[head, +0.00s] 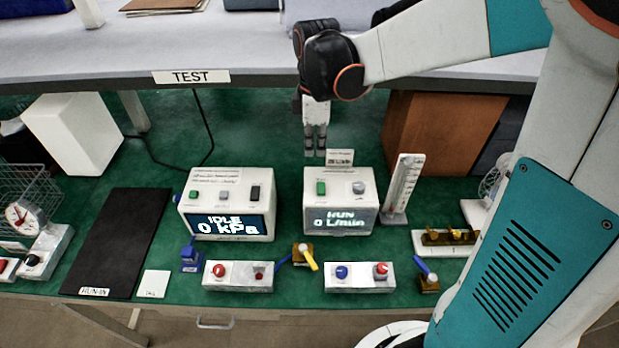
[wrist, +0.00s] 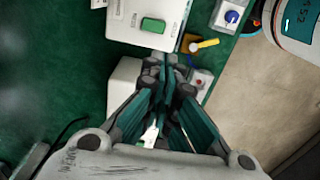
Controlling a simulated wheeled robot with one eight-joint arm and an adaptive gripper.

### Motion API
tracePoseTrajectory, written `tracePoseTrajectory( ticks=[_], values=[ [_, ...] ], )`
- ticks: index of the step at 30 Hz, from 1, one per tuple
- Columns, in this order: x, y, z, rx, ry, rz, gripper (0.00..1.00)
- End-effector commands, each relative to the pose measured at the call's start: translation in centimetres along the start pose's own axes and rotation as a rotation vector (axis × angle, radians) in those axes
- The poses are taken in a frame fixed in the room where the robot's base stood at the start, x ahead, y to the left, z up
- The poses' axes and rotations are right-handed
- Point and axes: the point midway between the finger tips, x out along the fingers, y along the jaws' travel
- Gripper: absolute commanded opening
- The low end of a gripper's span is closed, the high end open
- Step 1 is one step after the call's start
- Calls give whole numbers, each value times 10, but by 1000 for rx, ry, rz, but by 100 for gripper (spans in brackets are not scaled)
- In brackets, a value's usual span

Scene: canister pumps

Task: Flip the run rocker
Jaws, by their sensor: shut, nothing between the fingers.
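The left pump unit (head: 228,204) is a white box whose display reads IDLE, 0 kPa. Its top carries a green rocker (head: 194,196), a grey control and a black rocker (head: 255,192). The right pump unit (head: 340,202) has a display reading RUN, 0 L/min. Its top carries a green rocker (head: 321,188) and a grey knob (head: 358,187). In the wrist view this green rocker (wrist: 153,25) lies just beyond my fingertips. My gripper (head: 316,150) is shut and empty, pointing down behind the right unit and apart from it. My fingers partly hide the left unit in the wrist view.
Two button boxes (head: 238,288) (head: 360,289) and a yellow-handled valve (head: 304,255) stand in front of the units. A white flow gauge (head: 403,190) stands to the right. A raised shelf (head: 130,58) is behind. The black mat (head: 118,240) at left is bare.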

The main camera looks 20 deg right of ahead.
Motion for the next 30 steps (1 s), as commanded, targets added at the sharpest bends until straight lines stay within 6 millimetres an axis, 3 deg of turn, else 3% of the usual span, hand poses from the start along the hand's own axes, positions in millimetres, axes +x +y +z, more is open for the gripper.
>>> tracePoseTrajectory(
  ticks=[7, 11, 24, 30],
  values=[
    [2, 1, 0, 1, 0, 1, 0],
    [14, 1, 0, 1, 0, 1, 0],
    [97, 1, 0, 1, 0, 1, 0],
    [126, 1, 0, 1, 0, 1, 0]
  ],
)
